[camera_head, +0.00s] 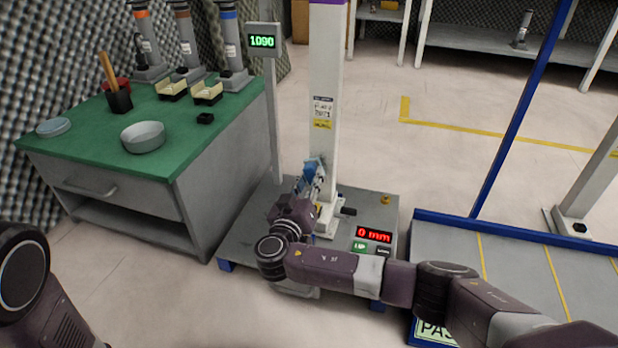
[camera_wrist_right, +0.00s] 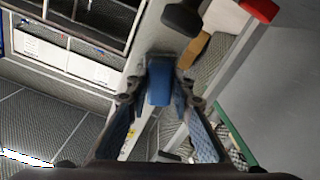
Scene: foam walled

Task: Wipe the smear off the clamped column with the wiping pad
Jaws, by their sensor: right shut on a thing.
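The column (camera_head: 325,90) is a tall white post standing on a low grey platform (camera_head: 240,243), with a label on its face. My right gripper (camera_head: 312,178) is low in front of the column's lower part, shut on the blue wiping pad (camera_head: 315,165). In the right wrist view the pad (camera_wrist_right: 160,83) sits between the two fingers, in front of a pale surface. I cannot tell whether the pad touches the column. I cannot make out the smear; the gripper and arm hide part of the column's lower end. My left gripper is out of view.
A green-topped bench (camera_head: 165,150) at the left carries a grey bowl (camera_head: 143,137), small trays and several upright tools. A thin pole holds a display (camera_head: 263,41) reading 1090. A blue-edged platform (camera_head: 510,265) lies right. Floor behind is clear.

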